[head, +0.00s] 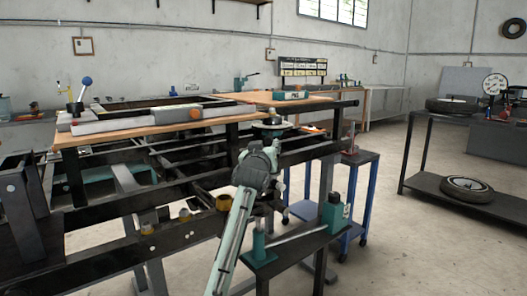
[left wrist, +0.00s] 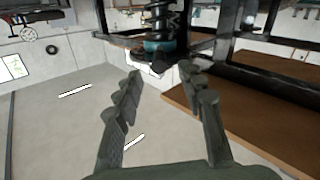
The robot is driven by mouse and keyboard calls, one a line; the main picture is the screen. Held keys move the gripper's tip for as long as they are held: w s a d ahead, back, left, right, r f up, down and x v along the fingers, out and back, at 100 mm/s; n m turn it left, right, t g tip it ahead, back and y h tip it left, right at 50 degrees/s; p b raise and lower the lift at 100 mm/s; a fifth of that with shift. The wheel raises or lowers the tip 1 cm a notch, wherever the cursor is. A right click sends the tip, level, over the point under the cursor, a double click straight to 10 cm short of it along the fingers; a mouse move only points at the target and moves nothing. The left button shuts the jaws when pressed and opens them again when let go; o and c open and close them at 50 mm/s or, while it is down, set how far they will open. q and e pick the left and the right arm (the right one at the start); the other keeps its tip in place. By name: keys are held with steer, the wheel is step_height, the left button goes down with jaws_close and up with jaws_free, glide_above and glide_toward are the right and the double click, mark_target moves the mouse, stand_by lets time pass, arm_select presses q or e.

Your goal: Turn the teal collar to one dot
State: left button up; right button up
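The teal collar (left wrist: 158,46) shows in the left wrist view around a dark coil spring (left wrist: 158,20). In the head view the collar (head: 270,124) is small and partly hidden behind my left gripper, at the frame's right side. No dots on it can be made out. My left gripper (left wrist: 166,84) is open, its two fingers apart and empty. The collar lies just beyond the fingertips, roughly in line with the gap, with no visible contact. In the head view the left gripper (head: 262,152) is seen from behind and its fingertips are hidden. My right gripper is in neither view.
The black frame (head: 300,152) and wooden top (head: 150,128) stand close around the spring. Open floor lies farther right.

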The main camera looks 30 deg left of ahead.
arm_select(q)
steer(key=v, duration=0.4)
stand_by(0.4)
steer(key=s+d+f+m+g+h, duration=0.1)
steer(key=s+d+f+m+g, duration=0.15)
steer(key=f, duration=0.95)
steer(key=s+d+f+m+g+h, duration=0.1)
steer(key=s+d+f+g+h, duration=0.15)
steer(key=f, duration=1.05)
steer(key=s+d+f+m+g+h, duration=0.15)
steer(key=s+f, duration=0.25)
steer(key=f, duration=0.8)
steer(key=s+d+f+m+g, duration=0.2)
steer(key=s+d+f+g, duration=0.1)
steer(key=s+f, duration=1)
steer(key=s+d+f+m+g+h, duration=0.1)
steer(key=s+d+f+g, duration=0.3)
steer(key=s+f, duration=1)
steer(key=s+d+m, duration=0.1)
steer(key=s, duration=0.4)
steer(key=shift+s, duration=0.2)
